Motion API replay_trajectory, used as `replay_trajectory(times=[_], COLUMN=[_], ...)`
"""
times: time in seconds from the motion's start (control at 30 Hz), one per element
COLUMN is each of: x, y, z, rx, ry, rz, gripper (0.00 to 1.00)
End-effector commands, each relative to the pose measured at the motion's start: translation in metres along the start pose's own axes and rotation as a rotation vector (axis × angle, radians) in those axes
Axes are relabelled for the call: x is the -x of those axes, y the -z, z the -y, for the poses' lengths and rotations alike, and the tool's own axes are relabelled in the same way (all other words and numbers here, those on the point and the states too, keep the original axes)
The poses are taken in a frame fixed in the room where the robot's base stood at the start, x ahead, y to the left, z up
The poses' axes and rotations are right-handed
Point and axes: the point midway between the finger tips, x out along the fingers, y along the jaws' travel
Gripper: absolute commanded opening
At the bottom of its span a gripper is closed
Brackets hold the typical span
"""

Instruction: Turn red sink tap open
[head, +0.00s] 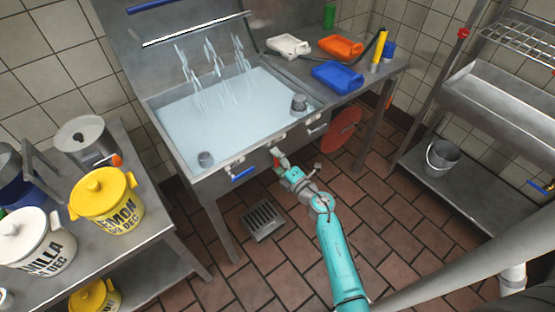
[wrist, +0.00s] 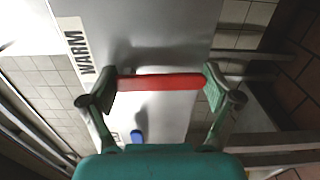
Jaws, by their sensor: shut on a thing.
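The red sink tap (wrist: 160,83) shows in the wrist view as a red bar lying crosswise on the front of the sink. My gripper (wrist: 161,88) is shut on it, with one green finger at each end of the bar. In the head view my gripper (head: 279,160) is at the front of the sink (head: 190,178), right of the blue tap (head: 242,174). The red tap is mostly hidden there by my gripper. The blue tap also shows small in the wrist view (wrist: 137,136).
The basin holds pale water, with streams above it. A table with yellow and white pots (head: 105,203) stands at left. Orange, blue and white containers sit on the right side counter (head: 382,80). A shelf with a bucket (head: 442,157) is at right. A floor drain (head: 263,221) lies below.

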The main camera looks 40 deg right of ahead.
Motion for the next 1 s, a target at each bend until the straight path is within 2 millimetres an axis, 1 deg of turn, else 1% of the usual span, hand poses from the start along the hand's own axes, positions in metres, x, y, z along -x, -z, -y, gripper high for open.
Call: replay_trajectory(times=[0.23,0.7,0.73,0.77,1.0], x=[-0.0002,-0.0001,-0.0001,-0.0001,0.0000], y=[0.0010,0.0013,0.0013,0.0013,0.0018], z=[-0.0003,-0.0002,-0.0001,-0.0001,0.0000], rx=[-0.063,-0.076,-0.076,-0.076,-0.074], ry=[0.000,0.000,0.000,0.000,0.000], rz=[0.003,0.003,0.003,0.003,0.002], gripper=[0.26,0.26,0.93,1.00,1.00])
